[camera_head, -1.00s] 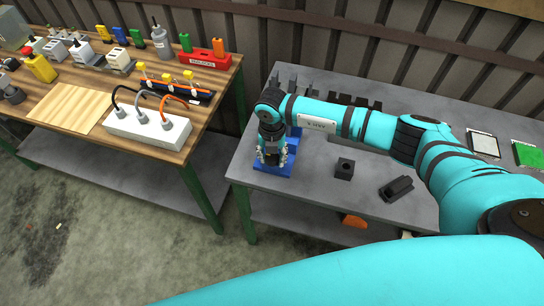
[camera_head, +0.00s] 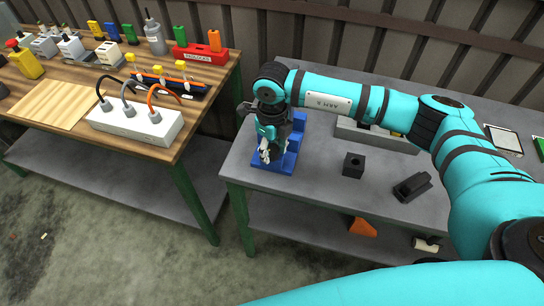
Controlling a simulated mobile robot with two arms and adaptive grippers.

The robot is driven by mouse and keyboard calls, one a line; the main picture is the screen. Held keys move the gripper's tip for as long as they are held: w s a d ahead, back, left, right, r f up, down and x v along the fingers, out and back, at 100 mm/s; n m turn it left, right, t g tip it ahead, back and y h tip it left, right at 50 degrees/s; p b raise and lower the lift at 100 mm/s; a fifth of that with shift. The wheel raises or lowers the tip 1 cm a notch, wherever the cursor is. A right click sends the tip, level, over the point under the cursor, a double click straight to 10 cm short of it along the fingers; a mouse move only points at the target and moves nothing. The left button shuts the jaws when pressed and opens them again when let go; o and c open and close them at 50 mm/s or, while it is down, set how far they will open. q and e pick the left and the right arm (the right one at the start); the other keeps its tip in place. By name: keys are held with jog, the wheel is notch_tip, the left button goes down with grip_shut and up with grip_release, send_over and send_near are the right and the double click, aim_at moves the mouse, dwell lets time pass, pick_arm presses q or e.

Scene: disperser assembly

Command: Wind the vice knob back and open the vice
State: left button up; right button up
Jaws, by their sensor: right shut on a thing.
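The blue vice (camera_head: 292,151) stands at the left end of the grey metal table. My right gripper (camera_head: 266,154) points down over the vice's front left side, shut on the vice knob. The knob itself is hidden behind the fingers, and the gap between the vice jaws cannot be made out. My left gripper is not in view.
A black cube with a hole (camera_head: 353,166) and a black block (camera_head: 411,187) lie on the grey table (camera_head: 325,205). A grey bin (camera_head: 375,137) sits behind my right arm. The wooden table (camera_head: 150,146) at left holds a white power strip (camera_head: 135,122) and several connectors.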

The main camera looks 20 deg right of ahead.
aim_at(272, 149)
jog(key=n+b, duration=0.3)
jog(key=b, duration=0.1)
jog(key=shift+f+n, duration=0.15)
jog(key=shift+n, duration=0.25)
jog(key=shift+r+n+b, duration=0.2)
jog(key=shift+n+b, duration=0.7)
jog(key=shift+b, duration=0.1)
jog(key=o, duration=1.2)
jog(key=shift+c, duration=0.2)
notch_tip(272, 149, up, 12)
